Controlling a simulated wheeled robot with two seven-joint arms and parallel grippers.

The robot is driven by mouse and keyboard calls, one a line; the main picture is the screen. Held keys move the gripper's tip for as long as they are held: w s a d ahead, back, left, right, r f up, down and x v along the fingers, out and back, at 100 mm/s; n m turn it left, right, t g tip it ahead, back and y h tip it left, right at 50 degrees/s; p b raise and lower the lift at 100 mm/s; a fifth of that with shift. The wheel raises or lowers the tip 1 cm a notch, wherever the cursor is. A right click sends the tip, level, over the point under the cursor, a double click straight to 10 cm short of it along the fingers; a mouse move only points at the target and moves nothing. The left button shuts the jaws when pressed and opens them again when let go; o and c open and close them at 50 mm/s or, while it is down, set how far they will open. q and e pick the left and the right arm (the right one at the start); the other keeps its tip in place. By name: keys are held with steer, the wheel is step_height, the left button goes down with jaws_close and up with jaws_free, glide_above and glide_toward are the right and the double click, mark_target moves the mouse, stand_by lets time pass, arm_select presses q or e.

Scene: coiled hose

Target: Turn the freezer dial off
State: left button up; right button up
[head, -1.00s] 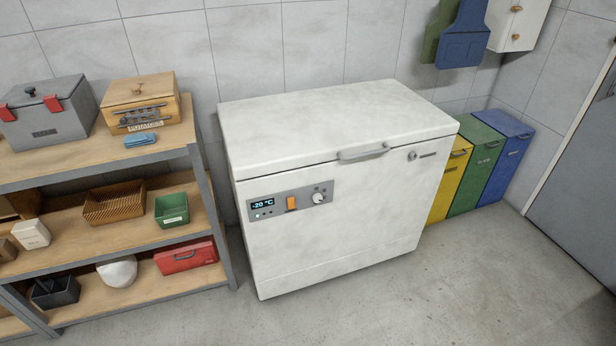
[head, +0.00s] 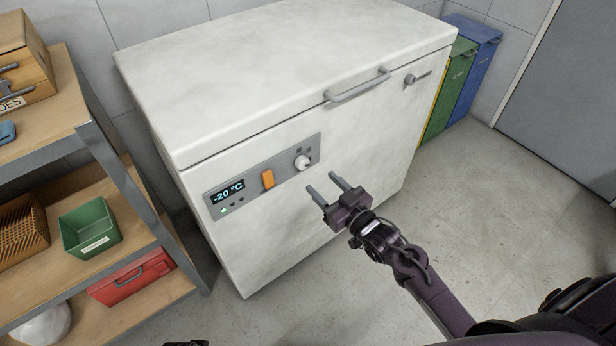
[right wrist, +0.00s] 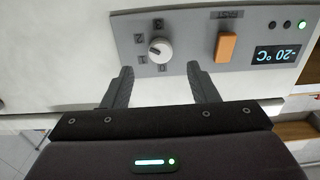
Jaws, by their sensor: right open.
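The white chest freezer (head: 290,200) has a grey control panel (head: 235,187) on its front. A round white dial (head: 302,162) sits at the panel's right end; it also shows in the right wrist view (right wrist: 160,50), upside down, with marks around it. The display (head: 228,192) reads -20 °C and a small green light (right wrist: 302,24) is lit. My right gripper (head: 323,181) is open and empty, just below and right of the dial. In the right wrist view its fingers (right wrist: 160,70) point at the panel, with the dial between and beyond their tips, not touching.
An orange switch (head: 267,179) sits between dial and display. The lid handle (head: 358,86) juts out above the panel, with a lock (head: 417,78) to its right. A shelf rack (head: 125,180) stands close on the left. The floor (head: 520,240) at right is clear.

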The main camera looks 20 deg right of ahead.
mark_target(305, 167)
arm_select(q)
steer(key=r, duration=0.3)
steer(key=shift+w+d+b, duration=0.1)
steer(key=shift+d+b, duration=0.15)
steer(key=shift+b, duration=0.1)
arm_select(e)
steer(key=x, duration=0.7)
steer(key=shift+c, duration=0.3)
steer(key=c, duration=0.9)
